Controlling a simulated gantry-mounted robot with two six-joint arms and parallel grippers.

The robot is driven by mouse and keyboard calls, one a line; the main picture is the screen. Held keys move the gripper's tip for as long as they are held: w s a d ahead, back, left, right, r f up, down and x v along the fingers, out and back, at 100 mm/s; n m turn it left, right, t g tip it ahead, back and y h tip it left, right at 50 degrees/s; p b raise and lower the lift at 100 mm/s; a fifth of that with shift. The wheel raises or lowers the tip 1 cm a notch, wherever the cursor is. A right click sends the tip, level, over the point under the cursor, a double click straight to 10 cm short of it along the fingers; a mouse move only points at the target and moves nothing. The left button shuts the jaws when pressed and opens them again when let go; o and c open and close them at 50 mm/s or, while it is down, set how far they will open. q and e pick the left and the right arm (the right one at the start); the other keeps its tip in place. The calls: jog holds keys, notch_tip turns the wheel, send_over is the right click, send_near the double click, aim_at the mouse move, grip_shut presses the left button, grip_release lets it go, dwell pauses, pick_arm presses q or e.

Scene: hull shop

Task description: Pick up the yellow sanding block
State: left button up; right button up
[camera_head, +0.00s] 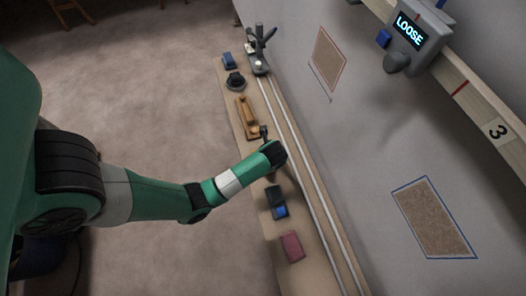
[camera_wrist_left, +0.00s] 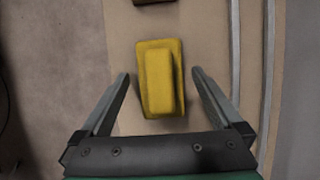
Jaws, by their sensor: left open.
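The yellow sanding block (camera_wrist_left: 160,75) lies on the wooden shelf, in the middle of the left wrist view, with a narrower raised grip on top. My left gripper (camera_wrist_left: 160,74) is open, with one finger on each side of the block and a visible gap on both sides. In the head view my left arm reaches over the shelf, and its dark wrist and gripper (camera_head: 276,153) hide the block. My right gripper is not in view.
The shelf (camera_head: 259,192) also holds a wooden tool (camera_head: 247,118), a blue-and-black item (camera_head: 276,203), a reddish block (camera_head: 292,246) and a dark round item (camera_head: 235,80). Two pale rails run beside them, along the grey wall. A display (camera_head: 409,30) reads LOOSE.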

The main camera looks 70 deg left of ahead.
pick_arm(q)
jog(key=shift+a+f, duration=0.1)
jog(key=shift+f, duration=0.1)
jog(key=shift+c, duration=0.3)
jog(key=c, duration=1.3)
jog(key=shift+r+p, duration=0.45)
jog(key=shift+p, duration=0.1)
jog(key=shift+c, duration=0.2)
notch_tip(320, 180, up, 3)
jog(key=shift+f+p, duration=0.1)
jog(key=shift+p, duration=1.15)
jog(key=s+d+r+p, duration=0.7)
jog(key=d+r+p, duration=0.2)
jog(key=d, duration=0.3)
notch_tip(320, 180, up, 38)
jog(key=p, duration=3.7)
jog(key=shift+w+d, duration=0.15)
jog(key=shift+w, duration=0.05)
